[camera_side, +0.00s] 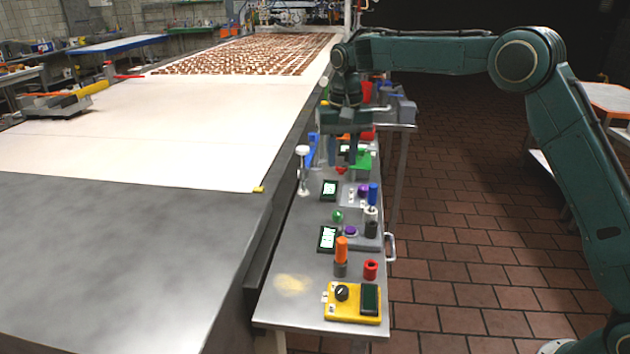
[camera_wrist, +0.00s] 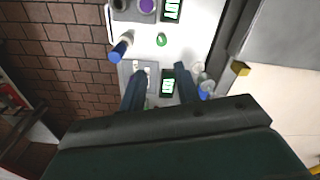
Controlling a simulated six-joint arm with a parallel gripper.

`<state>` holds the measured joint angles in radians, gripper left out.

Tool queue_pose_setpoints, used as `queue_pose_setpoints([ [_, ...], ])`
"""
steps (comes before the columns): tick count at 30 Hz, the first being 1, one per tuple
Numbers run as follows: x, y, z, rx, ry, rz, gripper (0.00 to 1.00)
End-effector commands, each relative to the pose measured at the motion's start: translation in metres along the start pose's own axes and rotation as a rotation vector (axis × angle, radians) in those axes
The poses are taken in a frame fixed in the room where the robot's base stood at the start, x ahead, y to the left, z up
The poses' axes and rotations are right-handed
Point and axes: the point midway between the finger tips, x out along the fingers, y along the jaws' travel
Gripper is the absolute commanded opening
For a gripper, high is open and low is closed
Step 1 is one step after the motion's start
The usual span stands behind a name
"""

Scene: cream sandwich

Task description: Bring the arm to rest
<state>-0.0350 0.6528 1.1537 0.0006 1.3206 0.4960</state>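My gripper (camera_side: 341,158) hangs pointing down over the narrow metal side table (camera_side: 290,312), below my outstretched green arm. In the wrist view its two dark fingers (camera_wrist: 160,72) stand well apart, and I see nothing held between them. A small device with a lit green-white display (camera_wrist: 168,83) shows between and beyond the fingers. The height of the fingertips above the table is hard to judge.
A wide pale belt (camera_side: 150,130) lies left, with rows of brown pieces (camera_side: 250,55) far back. Brick floor (camera_side: 460,230) is clear on the right.

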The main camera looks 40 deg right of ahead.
Motion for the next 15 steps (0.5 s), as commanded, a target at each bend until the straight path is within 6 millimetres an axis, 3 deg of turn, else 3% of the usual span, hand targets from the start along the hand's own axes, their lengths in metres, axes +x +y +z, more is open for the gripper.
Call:
queue_pose_setpoints([
  [8,-0.040,0.019,0.030,-0.049,0.050,-0.025,0.32],
  [15,-0.074,0.042,0.069,-0.107,0.106,-0.049,0.32],
])
